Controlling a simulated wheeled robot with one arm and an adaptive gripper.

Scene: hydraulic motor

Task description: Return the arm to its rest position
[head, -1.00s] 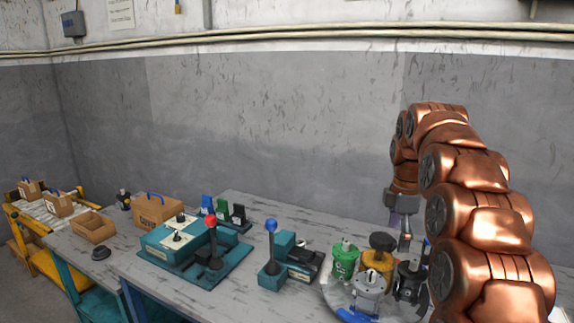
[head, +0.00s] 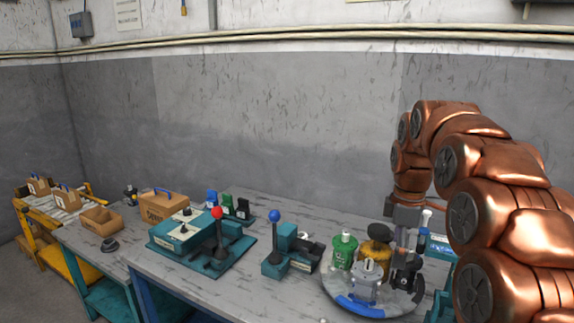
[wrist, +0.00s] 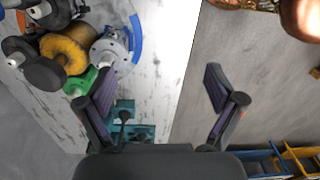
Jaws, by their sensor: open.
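My copper arm (head: 480,215) arches over the right end of the workbench. My gripper (wrist: 160,88) is open in the wrist view, with two dark purple-grey fingers spread wide and nothing between them. In the head view it hangs behind the motor parts on the round tray (head: 340,298), and its fingertips are hidden there. In the wrist view the parts lie to the left of the fingers; the left finger overlaps the green part (wrist: 80,82) in the picture. I cannot tell how far apart they are.
The tray holds a green part (head: 343,252), a gold part (head: 377,254), a grey part (head: 367,282) and a black part (head: 407,276). Left stand a blue-knobbed press (head: 276,245), a red-knobbed fixture (head: 200,238) and cardboard boxes (head: 163,205). A grey wall (head: 270,130) stands behind.

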